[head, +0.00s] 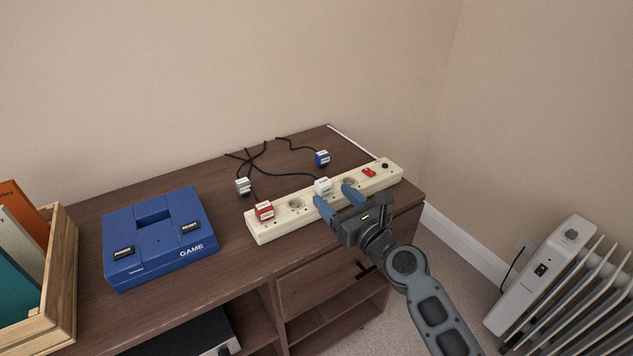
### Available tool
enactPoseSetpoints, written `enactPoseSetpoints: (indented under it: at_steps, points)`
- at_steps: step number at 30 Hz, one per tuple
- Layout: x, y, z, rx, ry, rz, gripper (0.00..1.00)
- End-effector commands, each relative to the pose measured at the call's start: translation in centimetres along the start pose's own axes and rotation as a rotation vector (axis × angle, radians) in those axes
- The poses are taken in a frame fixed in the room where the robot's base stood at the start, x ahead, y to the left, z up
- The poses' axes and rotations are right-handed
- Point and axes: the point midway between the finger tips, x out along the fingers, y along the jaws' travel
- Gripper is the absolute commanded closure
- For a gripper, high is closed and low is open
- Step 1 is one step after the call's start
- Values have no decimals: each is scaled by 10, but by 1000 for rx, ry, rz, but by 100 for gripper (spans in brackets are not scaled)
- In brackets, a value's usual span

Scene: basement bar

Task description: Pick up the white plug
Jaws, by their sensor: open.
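The white plug (323,187) is on the cream power strip (270,227), near its middle, with its label facing me. I cannot tell whether it sits in a socket or just rests there. My gripper (335,198) is open over the near edge of the strip. Its two blue fingers point toward the white plug, one to the left just below it and one to the right of it. The plug's lower part is close to the fingers, and I cannot tell whether they touch it.
A red plug (264,211) is on the strip's left end. A grey plug (243,186) and a blue plug (322,158) lie behind the strip with black cables. A blue game console (159,240) and a wooden crate (62,285) stand left. A white radiator (556,275) is at right.

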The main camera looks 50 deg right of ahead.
Motion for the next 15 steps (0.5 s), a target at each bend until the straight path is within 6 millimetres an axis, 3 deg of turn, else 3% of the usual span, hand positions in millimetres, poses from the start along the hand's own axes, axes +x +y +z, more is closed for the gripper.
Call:
enactPoseSetpoints:
  at_steps: [15]
  points:
    - [62, -2, 7, -4, -2, 1, 34]
